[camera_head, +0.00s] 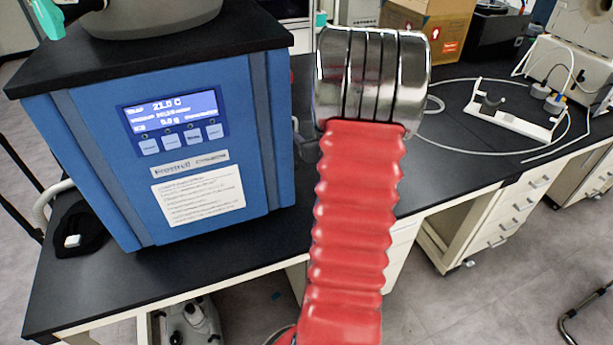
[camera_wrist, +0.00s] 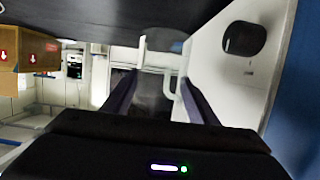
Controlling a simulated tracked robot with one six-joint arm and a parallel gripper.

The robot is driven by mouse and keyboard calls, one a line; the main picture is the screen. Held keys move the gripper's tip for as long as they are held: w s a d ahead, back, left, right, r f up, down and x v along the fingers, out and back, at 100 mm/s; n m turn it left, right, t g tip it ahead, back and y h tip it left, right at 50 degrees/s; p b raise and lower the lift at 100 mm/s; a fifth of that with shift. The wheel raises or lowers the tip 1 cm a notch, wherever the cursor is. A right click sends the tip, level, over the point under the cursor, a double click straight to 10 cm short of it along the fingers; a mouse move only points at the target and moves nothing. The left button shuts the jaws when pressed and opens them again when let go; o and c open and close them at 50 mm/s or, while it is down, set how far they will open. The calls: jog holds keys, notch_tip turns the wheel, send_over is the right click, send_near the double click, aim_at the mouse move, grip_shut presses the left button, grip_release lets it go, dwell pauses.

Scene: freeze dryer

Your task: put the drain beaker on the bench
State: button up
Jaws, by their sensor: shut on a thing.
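In the wrist view, which looks upside down, the two dark fingers of my gripper (camera_wrist: 158,78) stand on either side of a dim, see-through vessel with pale edges, which I take to be the drain beaker (camera_wrist: 153,92). My gripper is shut on it. Its outline is faint and its contents cannot be told. The black bench (camera_head: 250,265) fills the lower middle of the head view, and its dark top shows at the top of the wrist view (camera_wrist: 85,12). In the head view my red, ribbed arm hides the gripper and the beaker.
The blue freeze dryer (camera_head: 205,95) stands on the bench at the left. A cardboard box (camera_head: 432,30) stands at the back and also shows in the wrist view (camera_wrist: 30,50). A white stand (camera_head: 510,115) with tubing lies on the right. Bare bench top shows before the dryer.

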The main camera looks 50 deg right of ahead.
jog(key=shift+f, duration=2.9)
jog(key=shift+f, duration=2.1)
jog(key=shift+f, duration=0.1)
jog(key=o, duration=0.9)
jog(key=v, duration=1.2)
jog(key=shift+r, duration=0.2)
